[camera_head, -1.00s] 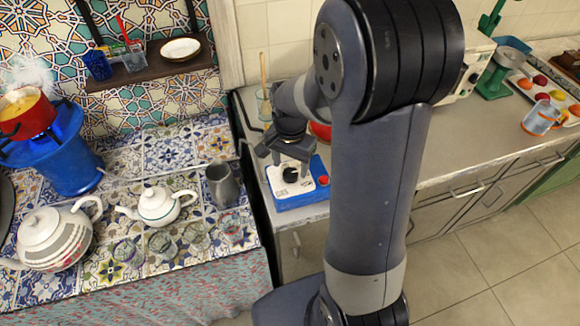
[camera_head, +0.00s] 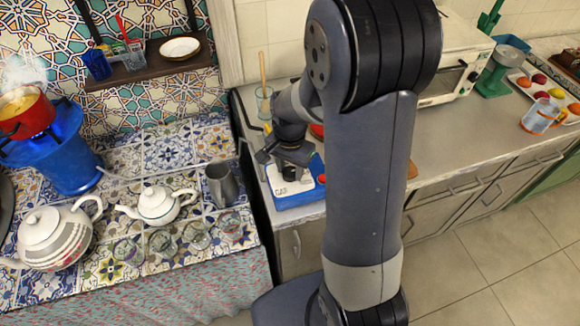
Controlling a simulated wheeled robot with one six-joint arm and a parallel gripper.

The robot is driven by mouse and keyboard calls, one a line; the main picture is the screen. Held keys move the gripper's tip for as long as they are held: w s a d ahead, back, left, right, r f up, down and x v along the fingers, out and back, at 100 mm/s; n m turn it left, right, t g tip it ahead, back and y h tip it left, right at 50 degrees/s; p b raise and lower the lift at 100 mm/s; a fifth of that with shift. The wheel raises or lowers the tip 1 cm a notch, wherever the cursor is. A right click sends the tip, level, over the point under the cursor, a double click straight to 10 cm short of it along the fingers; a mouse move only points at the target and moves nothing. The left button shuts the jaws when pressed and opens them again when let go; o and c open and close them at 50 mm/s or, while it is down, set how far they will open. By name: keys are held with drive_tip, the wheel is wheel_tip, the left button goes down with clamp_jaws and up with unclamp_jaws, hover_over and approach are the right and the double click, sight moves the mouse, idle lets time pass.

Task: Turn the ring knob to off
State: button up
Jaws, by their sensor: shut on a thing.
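The black ring knob (camera_head: 289,173) sits on the white front panel of a blue gas unit (camera_head: 297,199) on the grey counter. A red button (camera_head: 322,179) is at the panel's right. My gripper (camera_head: 287,164) is over the panel, pointing down, shut on the knob. The gripper hides the knob's upper part, so its turn angle cannot be read.
My arm covers the middle of the view. A glass with a wooden stick (camera_head: 264,103) stands behind the gripper. Left, a tiled table holds a metal mug (camera_head: 221,186), a white teapot (camera_head: 157,203) and a red pot (camera_head: 25,111) on a blue burner.

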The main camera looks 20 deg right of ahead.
drive_tip(key=shift+c, duration=0.8)
drive_tip(key=shift+n, duration=0.3)
drive_tip(key=n+b, duration=0.1)
drive_tip(key=n, duration=0.1)
drive_tip(key=shift+n, duration=0.3)
drive_tip(key=n+b, duration=0.1)
drive_tip(key=n, duration=0.8)
drive_tip(key=shift+n+b, duration=0.35)
drive_tip(key=shift+n, duration=0.05)
drive_tip(key=n, duration=0.4)
drive_tip(key=shift+n, duration=0.4)
